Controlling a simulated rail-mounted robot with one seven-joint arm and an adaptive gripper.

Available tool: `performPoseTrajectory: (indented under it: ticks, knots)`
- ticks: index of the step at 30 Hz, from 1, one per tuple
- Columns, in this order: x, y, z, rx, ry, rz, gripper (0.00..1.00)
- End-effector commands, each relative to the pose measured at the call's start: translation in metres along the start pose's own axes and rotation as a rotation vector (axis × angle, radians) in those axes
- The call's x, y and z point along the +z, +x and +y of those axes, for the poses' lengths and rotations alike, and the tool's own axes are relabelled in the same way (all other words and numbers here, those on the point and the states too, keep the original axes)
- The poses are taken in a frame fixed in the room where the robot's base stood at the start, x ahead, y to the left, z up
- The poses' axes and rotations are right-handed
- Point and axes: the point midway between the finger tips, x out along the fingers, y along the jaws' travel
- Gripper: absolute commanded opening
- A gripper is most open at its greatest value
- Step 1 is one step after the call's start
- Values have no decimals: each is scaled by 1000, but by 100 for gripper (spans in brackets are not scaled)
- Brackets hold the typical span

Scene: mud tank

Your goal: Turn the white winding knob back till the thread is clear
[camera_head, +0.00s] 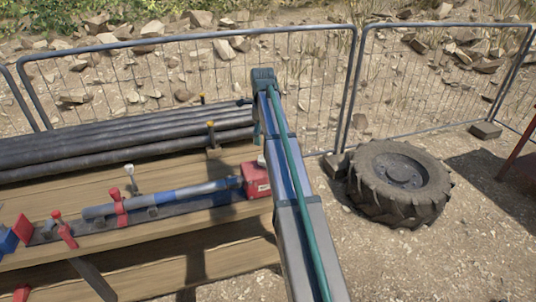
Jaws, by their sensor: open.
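A small white knob (129,170) on a thin stem stands up behind the rail on the wooden bench, left of centre. I take it for the winding knob; its thread is too small to make out. A grey and blue tube (165,197) lies along the rail, held by a red clamp (119,207). Its right end meets a red block (255,180). A small white piece (261,160) shows at the top of that block, beside my arm.
Black pipes (120,136) lie behind the rail, with an upright yellow-topped post (211,134) at them. More red clamp parts (64,232) and a blue block (7,240) sit at left. A large tyre (398,184) lies right, before the mesh fence (430,85).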

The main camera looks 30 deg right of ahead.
Motion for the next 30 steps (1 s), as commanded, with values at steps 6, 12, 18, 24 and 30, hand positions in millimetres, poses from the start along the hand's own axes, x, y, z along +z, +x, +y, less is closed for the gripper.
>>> performPoseTrajectory:
  ticks: [6,12,18,24,30]
  knots:
    - [-3,4,-4,-6,22,4,81]
    - [-3,34,-3,-4,20,5,81]
    - [-3,66,-3,-5,19,4,81]
    - [-3,90,-4,-5,18,4,81]
    - [-2,101,-4,-6,18,3,81]
